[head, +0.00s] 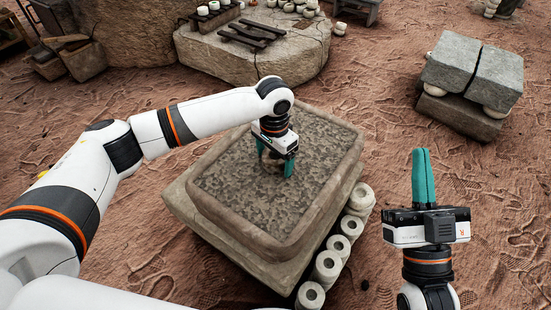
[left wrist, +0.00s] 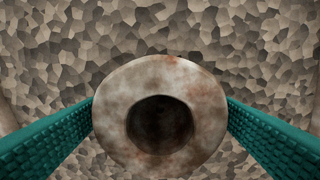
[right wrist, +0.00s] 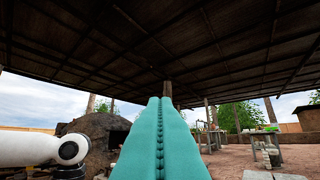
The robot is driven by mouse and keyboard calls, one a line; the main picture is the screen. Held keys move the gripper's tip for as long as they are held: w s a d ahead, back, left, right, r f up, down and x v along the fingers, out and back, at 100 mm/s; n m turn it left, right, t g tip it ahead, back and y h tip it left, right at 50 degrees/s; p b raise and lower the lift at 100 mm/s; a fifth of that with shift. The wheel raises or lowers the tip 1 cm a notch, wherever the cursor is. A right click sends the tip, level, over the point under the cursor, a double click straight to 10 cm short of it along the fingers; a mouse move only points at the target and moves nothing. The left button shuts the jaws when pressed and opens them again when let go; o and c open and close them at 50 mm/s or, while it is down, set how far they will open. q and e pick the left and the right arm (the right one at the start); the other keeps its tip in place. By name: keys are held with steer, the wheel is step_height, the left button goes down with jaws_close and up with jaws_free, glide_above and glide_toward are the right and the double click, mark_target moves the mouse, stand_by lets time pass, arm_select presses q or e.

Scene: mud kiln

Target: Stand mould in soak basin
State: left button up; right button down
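The mould (left wrist: 110,105) is a mottled, pale clay round piece with a dark central hole, seen end-on in the left wrist view. My left gripper (head: 276,161) points down over the middle of the soak basin (head: 213,218). Its teal fingers meet the mould on both sides, and it is shut on it. In the head view the fingers and wrist mostly hide the mould. I cannot tell whether its lower end touches the basin's speckled grey-brown surface. My right gripper (head: 421,152) is raised right of the basin, its teal fingers together and empty; they also fill the right wrist view (right wrist: 160,105).
Several pale hollow cylinders (head: 327,266) stand along the basin's right side. Cracked stone slabs (head: 473,75) rest on supports at the right. A large round stone (head: 255,55) with dark racks stands behind. The basin is otherwise clear.

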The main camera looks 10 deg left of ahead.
arm_select(q)
steer(key=c, duration=1.1)
steer(key=shift+r, duration=0.2)
